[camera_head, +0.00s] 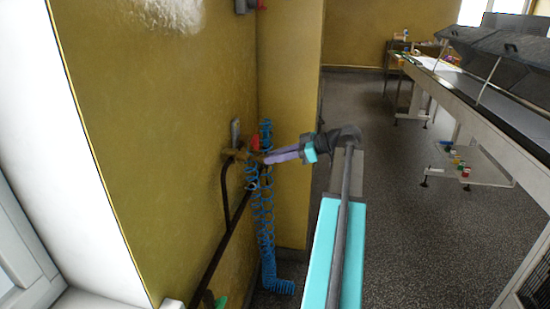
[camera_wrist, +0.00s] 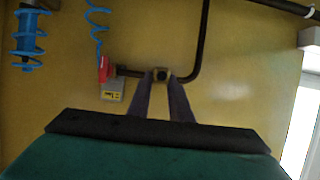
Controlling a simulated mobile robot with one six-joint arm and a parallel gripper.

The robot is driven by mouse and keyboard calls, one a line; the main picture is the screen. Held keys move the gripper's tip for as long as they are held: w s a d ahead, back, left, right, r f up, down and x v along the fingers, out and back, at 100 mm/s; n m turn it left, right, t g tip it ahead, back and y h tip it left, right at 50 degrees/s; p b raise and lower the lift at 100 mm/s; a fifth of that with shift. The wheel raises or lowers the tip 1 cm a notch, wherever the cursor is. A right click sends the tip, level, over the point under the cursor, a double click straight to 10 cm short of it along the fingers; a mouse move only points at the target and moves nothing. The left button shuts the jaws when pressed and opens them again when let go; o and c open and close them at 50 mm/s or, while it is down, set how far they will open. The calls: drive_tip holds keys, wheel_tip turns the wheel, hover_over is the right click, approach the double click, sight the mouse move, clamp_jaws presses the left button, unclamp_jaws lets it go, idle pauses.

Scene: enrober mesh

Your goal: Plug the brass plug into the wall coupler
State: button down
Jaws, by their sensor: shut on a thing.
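My gripper (camera_head: 272,158) reaches left to the yellow wall, its purple fingers closed by the brass fittings there. In the wrist view, my gripper (camera_wrist: 161,84) has its fingertips either side of a small brass piece with a dark round centre, which I take to be the brass plug (camera_wrist: 160,74). It lies in line with the dark wall pipe (camera_wrist: 190,74). The wall coupler is not clearly told apart from the plug; brass also shows beside the pipe in the head view (camera_head: 236,155). I cannot tell whether plug and coupler touch.
A red handle (camera_head: 255,143) and a blue coiled hose (camera_head: 266,225) are close to my fingertips. The red handle (camera_wrist: 102,70) and a grey tagged block (camera_wrist: 112,90) also show in the wrist view. A long machine (camera_head: 480,95) stands right, with open floor (camera_head: 400,240) between.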

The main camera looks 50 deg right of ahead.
sight(261, 156)
drive_tip(key=shift+w+a+b, duration=0.25)
drive_tip(key=shift+w+a, duration=0.25)
drive_tip(key=shift+w, duration=0.3)
drive_tip(key=shift+w+a+b, duration=0.2)
drive_tip(key=shift+w+a, duration=0.3)
drive_tip(key=shift+w, duration=0.3)
idle(0.9)
drive_tip(key=c, duration=1.5)
unclamp_jaws()
drive_tip(key=shift+c, duration=0.2)
drive_tip(key=shift+s, duration=0.1)
drive_tip(key=b+v, duration=0.1)
drive_tip(key=v, duration=1.2)
drive_tip(key=shift+s+d+r, duration=0.15)
drive_tip(key=shift+s+r, duration=0.05)
drive_tip(key=shift+r, duration=0.05)
